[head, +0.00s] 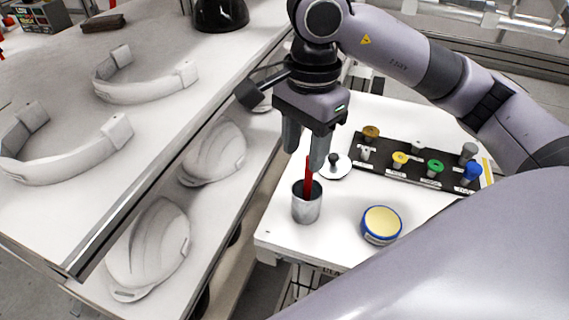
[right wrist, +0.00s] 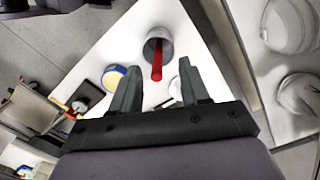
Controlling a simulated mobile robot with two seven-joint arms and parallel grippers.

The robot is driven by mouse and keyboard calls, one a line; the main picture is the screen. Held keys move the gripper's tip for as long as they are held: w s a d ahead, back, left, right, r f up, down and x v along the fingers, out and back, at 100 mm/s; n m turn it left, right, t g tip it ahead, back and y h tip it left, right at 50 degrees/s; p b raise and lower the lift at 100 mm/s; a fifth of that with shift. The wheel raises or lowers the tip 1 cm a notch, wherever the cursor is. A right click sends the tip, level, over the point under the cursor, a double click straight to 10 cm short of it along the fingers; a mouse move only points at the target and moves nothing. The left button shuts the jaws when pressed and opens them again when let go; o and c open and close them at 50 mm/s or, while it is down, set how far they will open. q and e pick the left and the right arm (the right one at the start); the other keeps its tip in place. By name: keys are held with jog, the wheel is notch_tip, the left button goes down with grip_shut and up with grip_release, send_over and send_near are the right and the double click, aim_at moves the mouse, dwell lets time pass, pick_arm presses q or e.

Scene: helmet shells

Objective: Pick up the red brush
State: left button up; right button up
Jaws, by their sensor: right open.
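The red brush (head: 308,178) stands upright in a grey metal cup (head: 306,207) on the small white table. Its handle sticks up above the rim, and its lower end is hidden in the cup. My right gripper (head: 304,160) is open and points down above the cup, with the handle's top near its fingertips. In the right wrist view, the red brush (right wrist: 157,68) leans out of the cup (right wrist: 157,40) beyond the open fingers (right wrist: 158,88), in line with the gap between them. I cannot tell whether a finger touches it. My left gripper is not in view.
A round yellow tin with a blue rim (head: 381,225) stands right of the cup. A silver lid with a dark knob (head: 335,166) lies behind it. A black rack (head: 385,178) holds several coloured knobs. White helmet shells (head: 150,250) lie on the shelf at left.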

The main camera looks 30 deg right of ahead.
aim_at(309, 175)
jog(key=shift+h, duration=0.3)
jog(key=f, duration=0.3)
jog(key=d+f, duration=0.1)
jog(key=f, duration=0.1)
jog(key=shift+s+f+p, duration=0.25)
jog(key=shift+f+p, duration=0.05)
jog(key=shift+p, duration=0.1)
jog(key=shift+f, duration=0.5)
grip_shut()
